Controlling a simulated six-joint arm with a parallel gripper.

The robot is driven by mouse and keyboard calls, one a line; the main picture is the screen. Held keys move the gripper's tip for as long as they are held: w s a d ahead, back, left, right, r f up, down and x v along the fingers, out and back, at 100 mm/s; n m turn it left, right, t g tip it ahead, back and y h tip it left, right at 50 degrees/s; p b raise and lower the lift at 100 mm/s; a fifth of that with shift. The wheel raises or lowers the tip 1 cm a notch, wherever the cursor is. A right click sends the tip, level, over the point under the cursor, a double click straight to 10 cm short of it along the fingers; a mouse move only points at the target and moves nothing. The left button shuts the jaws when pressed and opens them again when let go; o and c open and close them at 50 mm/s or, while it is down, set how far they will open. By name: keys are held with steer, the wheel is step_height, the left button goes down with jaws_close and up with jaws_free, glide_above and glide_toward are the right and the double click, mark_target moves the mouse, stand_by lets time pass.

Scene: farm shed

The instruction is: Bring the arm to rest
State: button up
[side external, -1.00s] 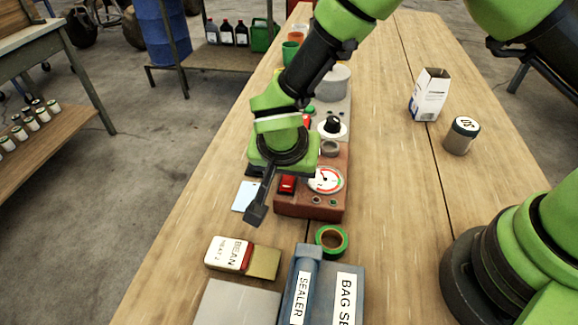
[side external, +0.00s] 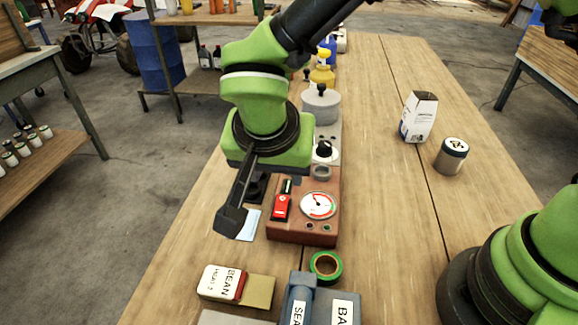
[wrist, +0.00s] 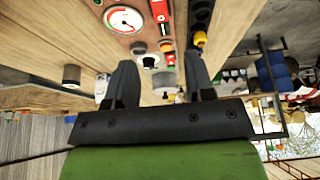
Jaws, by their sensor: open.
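My gripper (side external: 232,222) hangs at the left of the brown gauge box in the side view, raised above the bench. The wooden bench (side external: 385,240) lies below. The brown box (side external: 258,231) carries a round gauge (side external: 318,206) and a red switch (side external: 281,207); the gauge also shows in the wrist view (wrist: 125,18).
A white carton (side external: 418,117) and a lidded jar (side external: 451,156) stand on the right. The bench's middle right is clear.

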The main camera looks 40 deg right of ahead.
steer(key=s+d+r+n+t+y, duration=0.1)
steer(key=s+d+r+y, duration=0.1)
steer(key=s+d+r, duration=0.35)
steer(key=s+d+r+n+y, duration=0.1)
steer(key=s+d+r+y, duration=0.15)
steer(key=d+r, duration=0.6)
steer(key=s+d+r+n+t, duration=0.1)
steer(key=s+r+n+t, duration=0.1)
steer(key=s, duration=0.5)
steer(key=shift+s+d+r+n+t+y, duration=0.25)
steer(key=shift+s+d+n+t+y, duration=0.15)
steer(key=shift+n+t, duration=0.1)
